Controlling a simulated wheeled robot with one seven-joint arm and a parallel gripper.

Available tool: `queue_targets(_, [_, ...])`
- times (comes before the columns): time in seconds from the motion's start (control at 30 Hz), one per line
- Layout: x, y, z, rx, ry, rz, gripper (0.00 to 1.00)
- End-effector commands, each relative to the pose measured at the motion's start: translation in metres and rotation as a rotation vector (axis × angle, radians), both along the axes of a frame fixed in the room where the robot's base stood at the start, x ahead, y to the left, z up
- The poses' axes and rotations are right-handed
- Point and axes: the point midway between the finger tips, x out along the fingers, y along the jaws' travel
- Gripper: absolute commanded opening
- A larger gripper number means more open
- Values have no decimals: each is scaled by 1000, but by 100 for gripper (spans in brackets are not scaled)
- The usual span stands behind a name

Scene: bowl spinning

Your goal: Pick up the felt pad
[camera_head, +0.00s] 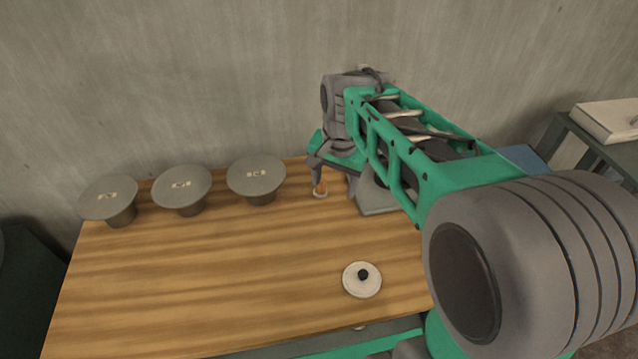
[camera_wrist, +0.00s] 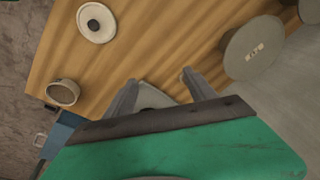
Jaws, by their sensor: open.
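I cannot tell for sure which thing is the felt pad. A grey flat piece (camera_head: 379,202) lies on the wooden table, partly hidden behind my arm. In the wrist view a pale grey piece (camera_wrist: 155,97) shows between the fingers, mostly hidden by my gripper. A white disc with a dark centre (camera_head: 362,287) lies near the table's front; it also shows in the wrist view (camera_wrist: 87,28). My gripper (camera_head: 333,184) is open, pointing down over the back of the table; its spread fingers also show in the wrist view (camera_wrist: 160,77). No object is clearly held.
Three grey wide-topped stands (camera_head: 109,198) line the table's back left. A round hollow container (camera_wrist: 62,93) and a blue box (camera_wrist: 60,134) are at lower left in the wrist view. The table's (camera_head: 200,275) middle is clear.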

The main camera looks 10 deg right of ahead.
Motion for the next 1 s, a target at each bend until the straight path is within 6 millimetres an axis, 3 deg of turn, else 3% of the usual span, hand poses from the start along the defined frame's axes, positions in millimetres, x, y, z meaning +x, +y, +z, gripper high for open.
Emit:
queue_targets(0.03, [32, 0, -10, 21, 39, -133, 64])
queue_targets(0.13, [89, 1, -34, 56, 92, -424, 64])
queue_targets(0.2, [119, 2, -56, 69, 122, -604, 64])
queue_targets(0.33, [154, 3, -91, 81, 154, -842, 64])
queue_targets(0.5, [166, 4, -114, 83, 168, -950, 64])
queue_targets(1.0, [163, -4, -184, 84, 165, -949, 64])
